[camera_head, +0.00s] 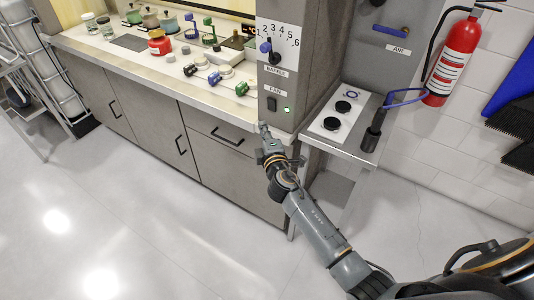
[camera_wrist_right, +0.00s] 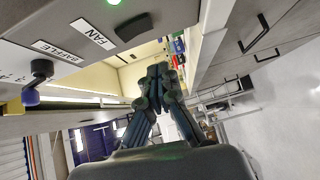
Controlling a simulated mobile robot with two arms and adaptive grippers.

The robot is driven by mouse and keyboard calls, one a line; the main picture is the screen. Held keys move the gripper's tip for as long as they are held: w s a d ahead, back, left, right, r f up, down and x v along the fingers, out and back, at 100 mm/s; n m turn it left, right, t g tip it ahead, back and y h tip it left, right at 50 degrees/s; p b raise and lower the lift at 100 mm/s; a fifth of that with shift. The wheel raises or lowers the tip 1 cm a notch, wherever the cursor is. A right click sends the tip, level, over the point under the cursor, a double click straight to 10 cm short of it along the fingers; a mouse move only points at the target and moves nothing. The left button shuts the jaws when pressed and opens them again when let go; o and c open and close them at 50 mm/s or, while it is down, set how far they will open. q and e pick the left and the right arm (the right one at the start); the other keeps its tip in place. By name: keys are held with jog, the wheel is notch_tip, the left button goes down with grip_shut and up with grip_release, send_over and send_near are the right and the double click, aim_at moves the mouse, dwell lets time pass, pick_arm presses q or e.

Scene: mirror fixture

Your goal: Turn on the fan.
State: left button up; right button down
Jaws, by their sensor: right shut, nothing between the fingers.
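The fan switch (camera_head: 272,103) is a small black rocker under the FAN label on the grey post's front panel. A green lamp (camera_head: 287,110) beside it looks lit. In the wrist view the switch (camera_wrist_right: 133,27) is at the top, near the FAN label (camera_wrist_right: 93,34) and the bright green lamp (camera_wrist_right: 114,2). My right gripper (camera_head: 263,127) is just below the switch panel in the head view, its fingers together and empty. In the wrist view its fingertips (camera_wrist_right: 158,71) point away, apart from the switch. My left gripper does not show.
The BAFFLE knob (camera_head: 266,47) sits above the switch. The counter (camera_head: 120,60) left of the post holds bottles, valves and a red jar (camera_head: 160,43). A side shelf (camera_head: 345,125) and red fire extinguisher (camera_head: 455,60) are at right. The floor in front is clear.

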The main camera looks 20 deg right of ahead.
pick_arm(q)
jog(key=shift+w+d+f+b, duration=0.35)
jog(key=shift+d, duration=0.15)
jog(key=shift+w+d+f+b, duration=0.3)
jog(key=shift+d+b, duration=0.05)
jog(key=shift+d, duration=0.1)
pick_arm(e)
jog(key=s+f, duration=0.1)
jog(key=s, duration=0.6)
jog(key=shift+s, duration=0.2)
jog(key=shift+f, duration=0.1)
